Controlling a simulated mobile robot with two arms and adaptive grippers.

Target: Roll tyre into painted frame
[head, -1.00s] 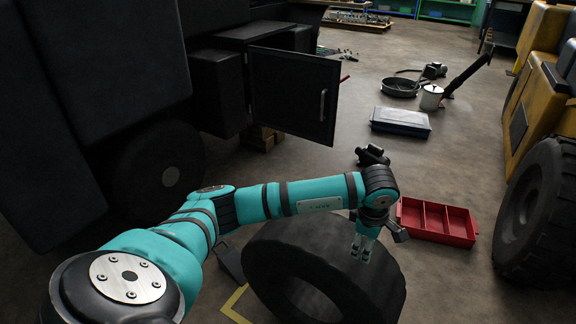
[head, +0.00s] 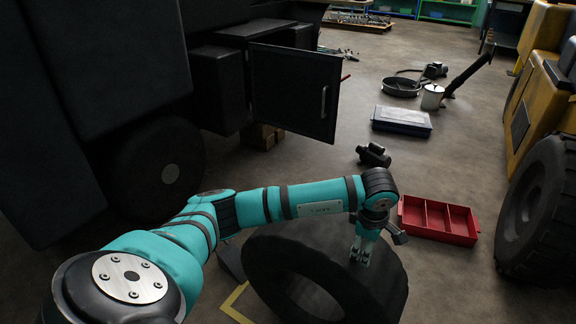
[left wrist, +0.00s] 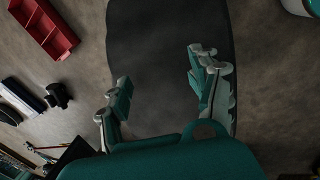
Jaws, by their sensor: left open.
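The black tyre (head: 382,284) stands upright on its tread, tilted in the picture, at the lower middle of the head view. My left gripper (head: 361,256) is at the upper right of its tread, pointing down. In the left wrist view the open fingers (left wrist: 160,92) have the dark tread (left wrist: 165,40) between and beyond them; I cannot tell whether they touch it. A yellow painted line (head: 236,297), a corner of the frame, shows on the floor left of the tyre; the rest is hidden or out of view. My right gripper is not in view.
A red divided tray (head: 438,221) lies right of the tyre. A dark tool (head: 373,155) and a blue-grey case (head: 401,121) lie beyond it. A black machine with an open door (head: 293,92) stands left, a yellow vehicle's wheel (head: 541,213) right.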

